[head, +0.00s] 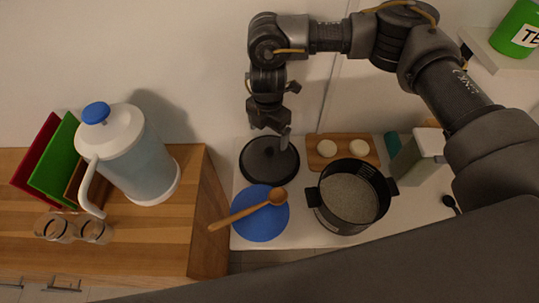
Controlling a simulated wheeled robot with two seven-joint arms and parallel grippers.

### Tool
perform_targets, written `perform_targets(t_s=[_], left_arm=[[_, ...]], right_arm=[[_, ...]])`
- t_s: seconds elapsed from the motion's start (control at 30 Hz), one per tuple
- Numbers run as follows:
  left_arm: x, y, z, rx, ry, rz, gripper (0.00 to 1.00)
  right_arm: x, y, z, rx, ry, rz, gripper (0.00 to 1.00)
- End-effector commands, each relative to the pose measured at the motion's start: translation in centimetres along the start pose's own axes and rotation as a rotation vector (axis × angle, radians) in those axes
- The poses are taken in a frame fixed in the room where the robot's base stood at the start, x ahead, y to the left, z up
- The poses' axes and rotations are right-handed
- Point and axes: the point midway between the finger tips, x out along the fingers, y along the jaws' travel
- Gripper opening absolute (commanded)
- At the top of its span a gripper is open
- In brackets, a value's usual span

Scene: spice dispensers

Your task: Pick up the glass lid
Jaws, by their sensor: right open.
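A dark round lid (262,172) lies flat on the white counter, left of the black pot (343,222). I take it for the glass lid, though no see-through part can be made out. My left gripper is not in view.
A blue plate (262,226) with a wooden spoon (240,214) sits just in front of the lid. The pot holds pale grainy contents. A wooden board (343,163) with two round pale items lies behind it. A white jug (145,160) stands on the wooden cabinet at left.

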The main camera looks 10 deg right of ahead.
Motion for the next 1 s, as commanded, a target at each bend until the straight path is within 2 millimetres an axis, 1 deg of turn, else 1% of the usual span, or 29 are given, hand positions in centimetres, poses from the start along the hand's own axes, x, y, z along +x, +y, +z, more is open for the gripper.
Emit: perform_targets(t_s=[0.1,0.2,0.3,0.43,0.57,0.7,0.8,0.9,1.0], left_arm=[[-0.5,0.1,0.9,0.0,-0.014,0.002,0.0],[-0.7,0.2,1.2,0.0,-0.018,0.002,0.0],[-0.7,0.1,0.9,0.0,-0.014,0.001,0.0],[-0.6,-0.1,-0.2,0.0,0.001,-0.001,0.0],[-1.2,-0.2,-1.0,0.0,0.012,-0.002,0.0],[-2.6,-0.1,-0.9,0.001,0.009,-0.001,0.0],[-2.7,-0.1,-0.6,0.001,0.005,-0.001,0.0],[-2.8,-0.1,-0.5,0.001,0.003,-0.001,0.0],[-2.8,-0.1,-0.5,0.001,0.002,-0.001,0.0]], right_arm=[[2.0,-0.1,-0.1,0.002,0.003,-0.004,0.89],[3.2,-0.1,0.0,0.002,0.002,-0.003,0.89],[3.9,-0.2,0.1,0.003,0.001,-0.001,0.89],[4.1,-0.2,0.1,0.004,0.0,-0.001,0.89],[4.9,-0.4,0.2,0.007,0.002,-0.004,0.89],[6.8,-0.6,0.3,0.007,0.001,-0.006,0.89],[8.3,-0.5,0.4,0.005,-0.001,-0.004,0.89],[9.0,-0.5,0.3,0.005,0.0,-0.001,0.89],[9.2,-0.5,0.4,0.004,-0.001,-0.001,0.89]])
